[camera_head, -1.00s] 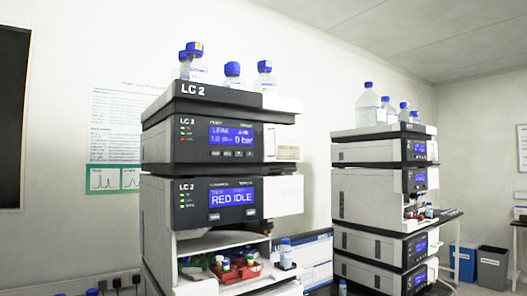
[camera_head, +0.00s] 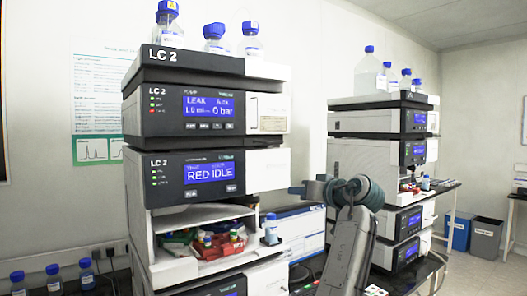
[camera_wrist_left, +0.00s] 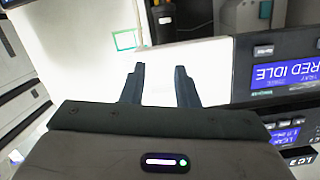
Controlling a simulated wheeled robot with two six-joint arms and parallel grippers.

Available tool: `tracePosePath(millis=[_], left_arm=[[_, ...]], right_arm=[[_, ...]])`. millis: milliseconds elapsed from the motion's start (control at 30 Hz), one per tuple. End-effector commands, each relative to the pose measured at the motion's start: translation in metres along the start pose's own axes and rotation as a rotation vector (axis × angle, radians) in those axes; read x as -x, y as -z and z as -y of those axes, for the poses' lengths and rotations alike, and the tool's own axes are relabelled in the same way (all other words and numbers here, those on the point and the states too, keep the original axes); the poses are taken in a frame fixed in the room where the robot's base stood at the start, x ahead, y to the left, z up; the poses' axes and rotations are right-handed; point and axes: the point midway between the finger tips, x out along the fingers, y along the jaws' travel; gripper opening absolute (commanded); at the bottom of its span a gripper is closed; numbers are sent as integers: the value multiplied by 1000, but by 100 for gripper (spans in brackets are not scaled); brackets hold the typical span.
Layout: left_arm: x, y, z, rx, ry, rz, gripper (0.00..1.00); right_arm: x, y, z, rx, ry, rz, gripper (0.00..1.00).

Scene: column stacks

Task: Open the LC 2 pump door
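The LC 2 pump (camera_head: 196,111) is the module with the LEAK and 0 bar display, second from the top of the near stack. Its white door (camera_head: 267,108) is at the right of its front and looks shut. My left gripper (camera_head: 302,191) is in front of the stack, lower than the pump and right of the RED IDLE module. In the left wrist view, which is upside down, its two fingers (camera_wrist_left: 159,86) are apart with nothing between them. The white panel (camera_wrist_left: 212,62) beside the RED IDLE display is behind them. The pump display (camera_wrist_left: 284,137) is at lower right. My right gripper is not visible.
Blue-capped bottles (camera_head: 214,38) stand on top of the near stack. An open compartment below holds coloured vials and a small bottle (camera_head: 271,229). A second stack (camera_head: 379,150) stands to the right. Several bottles (camera_head: 53,279) are at lower left.

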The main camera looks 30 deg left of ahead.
Motion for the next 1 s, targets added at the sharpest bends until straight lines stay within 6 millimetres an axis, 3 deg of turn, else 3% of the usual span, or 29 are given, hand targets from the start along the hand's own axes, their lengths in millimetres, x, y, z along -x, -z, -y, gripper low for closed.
tracePosePath(millis=[33, 100, 200, 300, 433, 567, 1000], left_arm=[[15, 40, 18, 51, 33, -25, 28], [33, 83, 43, 109, 83, -56, 28], [56, 129, 75, 180, 142, -88, 28], [74, 159, 99, 229, 183, -110, 28], [84, 178, 116, 263, 211, -124, 28], [77, 183, 122, 269, 219, -126, 28], [2, 191, 140, 266, 219, -126, 28]], right_arm=[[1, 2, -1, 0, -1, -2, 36], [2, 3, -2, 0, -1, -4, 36], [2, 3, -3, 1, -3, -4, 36], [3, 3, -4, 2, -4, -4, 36], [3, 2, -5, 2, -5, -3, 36], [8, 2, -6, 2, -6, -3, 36], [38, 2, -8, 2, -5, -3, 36]])
